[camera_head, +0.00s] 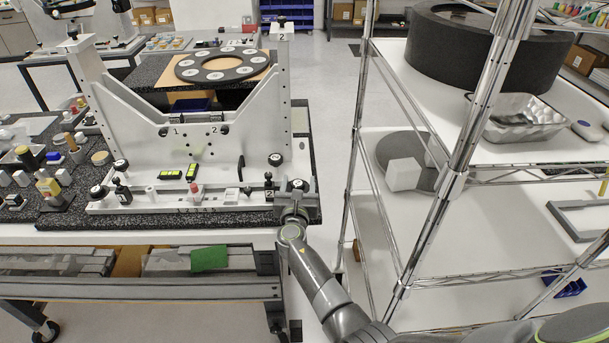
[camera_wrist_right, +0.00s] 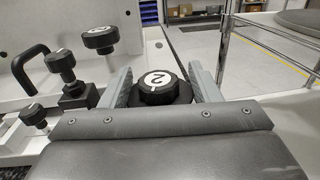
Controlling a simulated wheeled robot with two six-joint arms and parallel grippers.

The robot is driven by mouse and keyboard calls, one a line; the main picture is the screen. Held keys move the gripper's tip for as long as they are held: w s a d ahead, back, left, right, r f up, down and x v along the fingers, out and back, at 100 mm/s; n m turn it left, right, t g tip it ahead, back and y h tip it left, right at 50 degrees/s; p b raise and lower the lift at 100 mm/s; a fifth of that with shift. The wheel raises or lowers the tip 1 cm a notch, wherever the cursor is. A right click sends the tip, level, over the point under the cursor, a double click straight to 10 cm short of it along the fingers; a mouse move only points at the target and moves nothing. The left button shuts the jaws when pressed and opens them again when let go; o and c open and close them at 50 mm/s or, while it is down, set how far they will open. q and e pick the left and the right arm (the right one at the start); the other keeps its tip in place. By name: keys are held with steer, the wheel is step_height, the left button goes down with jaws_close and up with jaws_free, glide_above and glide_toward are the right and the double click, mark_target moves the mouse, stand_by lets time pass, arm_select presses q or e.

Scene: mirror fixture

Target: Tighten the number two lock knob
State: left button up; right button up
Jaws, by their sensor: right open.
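A black lock knob (camera_wrist_right: 163,88) with a white cap marked 2 shows in the right wrist view. My right gripper (camera_wrist_right: 163,86) is open, with one grey finger on each side of the knob. The fingers look apart from it. In the head view my right gripper (camera_head: 296,187) is at the front right corner of the white mirror fixture (camera_head: 150,120); I cannot make out the knob between its fingers there. My left gripper is not in view.
Other black knobs (camera_wrist_right: 100,38) and a black handle (camera_wrist_right: 30,68) stand left of the gripper in the wrist view. A wire shelf (camera_head: 470,265) stands to the right, across a strip of free floor. Small parts crowd the granite table's left side.

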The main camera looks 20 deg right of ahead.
steer(key=shift+w+r, duration=0.1)
steer(key=shift+a, duration=0.1)
steer(key=shift+c, duration=0.9)
steer(key=c, duration=0.8)
steer(key=shift+m+g+h+b, duration=0.6)
steer(key=shift+m+h+b, duration=0.4)
steer(key=shift+h+b, duration=0.2)
steer(key=shift+m+g+h+b, duration=0.55)
steer(key=shift+m+g+h, duration=0.05)
steer(key=shift+h, duration=0.3)
